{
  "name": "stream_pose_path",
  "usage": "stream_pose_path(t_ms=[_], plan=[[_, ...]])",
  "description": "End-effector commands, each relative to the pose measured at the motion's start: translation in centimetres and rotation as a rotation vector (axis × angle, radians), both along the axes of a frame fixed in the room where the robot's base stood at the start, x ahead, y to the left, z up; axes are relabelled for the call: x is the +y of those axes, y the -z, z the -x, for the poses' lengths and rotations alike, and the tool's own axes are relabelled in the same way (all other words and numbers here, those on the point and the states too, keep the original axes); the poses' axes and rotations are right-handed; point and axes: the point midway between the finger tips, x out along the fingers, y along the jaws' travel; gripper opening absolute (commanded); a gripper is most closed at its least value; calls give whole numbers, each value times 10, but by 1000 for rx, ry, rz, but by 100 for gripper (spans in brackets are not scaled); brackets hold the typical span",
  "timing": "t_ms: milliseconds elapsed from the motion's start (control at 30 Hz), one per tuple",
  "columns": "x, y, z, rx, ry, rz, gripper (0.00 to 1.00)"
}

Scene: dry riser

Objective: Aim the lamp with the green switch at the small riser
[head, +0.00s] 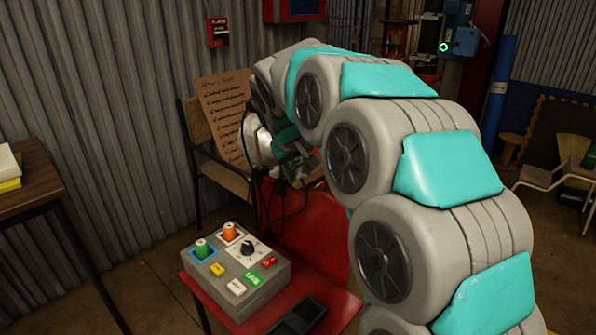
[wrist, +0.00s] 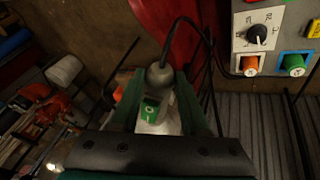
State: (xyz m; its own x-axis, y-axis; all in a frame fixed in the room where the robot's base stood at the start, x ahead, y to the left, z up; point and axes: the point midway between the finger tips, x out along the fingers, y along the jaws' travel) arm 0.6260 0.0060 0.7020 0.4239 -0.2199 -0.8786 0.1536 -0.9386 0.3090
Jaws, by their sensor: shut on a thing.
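The lamp with the green switch (wrist: 151,108) is between the fingers of my gripper (wrist: 155,90) in the wrist view. It has a pale body, a grey rounded end and a dark cable leading up. My gripper is shut on it. I cannot pick out the small riser for certain in either view.
A chair (head: 225,178) holding a written board (head: 224,110) stands behind.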

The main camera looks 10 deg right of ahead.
Motion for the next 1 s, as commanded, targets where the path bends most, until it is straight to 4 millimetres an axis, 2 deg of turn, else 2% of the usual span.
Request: stream_pose_path(t_ms=[267,700,1000], plan=[[6,4,0,1,79,3,0],[29,3,-4,1,378,2,0],[38,2,-7,2,508,0,0]])
